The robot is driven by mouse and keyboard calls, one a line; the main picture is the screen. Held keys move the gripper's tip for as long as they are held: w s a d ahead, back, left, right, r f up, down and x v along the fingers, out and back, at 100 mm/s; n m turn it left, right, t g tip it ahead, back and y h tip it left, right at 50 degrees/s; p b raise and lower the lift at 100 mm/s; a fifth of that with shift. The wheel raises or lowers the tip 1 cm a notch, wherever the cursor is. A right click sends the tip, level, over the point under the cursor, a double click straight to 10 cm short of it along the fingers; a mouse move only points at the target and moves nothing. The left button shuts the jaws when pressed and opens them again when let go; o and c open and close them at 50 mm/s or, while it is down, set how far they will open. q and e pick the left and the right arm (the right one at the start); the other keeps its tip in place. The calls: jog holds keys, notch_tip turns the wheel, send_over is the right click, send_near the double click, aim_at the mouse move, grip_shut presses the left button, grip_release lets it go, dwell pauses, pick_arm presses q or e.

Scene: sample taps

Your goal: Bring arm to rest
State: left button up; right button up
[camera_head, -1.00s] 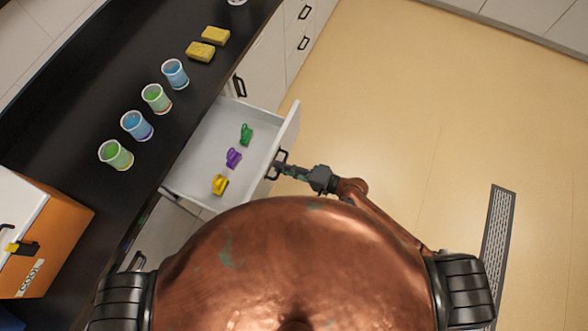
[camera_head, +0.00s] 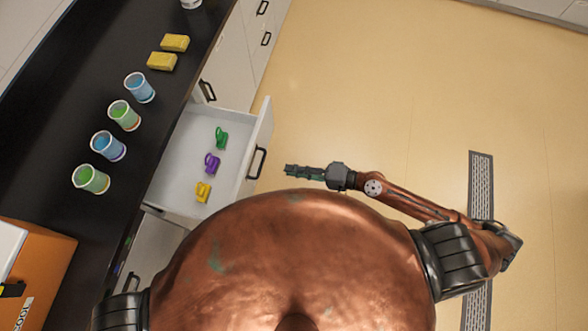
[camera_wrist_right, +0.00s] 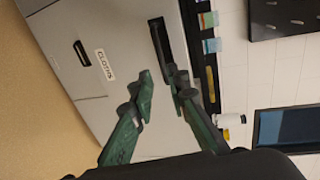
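My right gripper (camera_head: 290,171) is in front of the pulled-out drawer, over the floor, apart from the drawer's black handle (camera_head: 257,163). In the right wrist view my right gripper (camera_wrist_right: 160,82) shows two green fingers with a gap and nothing between them. The right arm reaches out from my right shoulder, bent at the elbow. My left gripper and arm are out of view; only the left shoulder shows. The open white drawer (camera_head: 176,180) holds a green clip (camera_head: 221,138), a purple clip (camera_head: 212,163) and a yellow clip (camera_head: 203,192).
Several cups of coloured liquid, one of them a green cup (camera_head: 90,179), and yellow sponges (camera_head: 162,61) stand on the black counter (camera_head: 60,120). An orange box (camera_head: 45,265) is at the lower left. The floor (camera_head: 370,90) on the right is clear.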

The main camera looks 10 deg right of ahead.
dwell(0.4)
jog(key=w+d+f+t+h, duration=0.2)
jog(key=w+d+f+h, duration=0.4)
jog(key=d+f, duration=0.7)
jog(key=s+d+f+n+h, duration=0.1)
jog(key=s+d+f+h, duration=0.1)
jog(key=d+f, duration=0.6)
jog(key=s+d+f+h, duration=0.2)
jog(key=d+f, duration=0.2)
jog(key=f, duration=0.8)
jog(key=s+d+f+n+g+h, duration=0.1)
jog(key=s+d+f+g+h, duration=0.15)
jog(key=s+f, duration=0.6)
jog(key=s+d+f+n+g+h, duration=0.1)
jog(key=s+d+f+n+g, duration=0.15)
jog(key=s+f, duration=0.6)
jog(key=s+a+f+n+g, duration=0.1)
jog(key=s+a+f, duration=0.1)
jog(key=s, duration=0.8)
jog(key=s+a+f+n+g, duration=0.1)
jog(key=s+a+f+g, duration=0.1)
jog(key=s, duration=0.9)
jog(key=shift+f+h, duration=0.35)
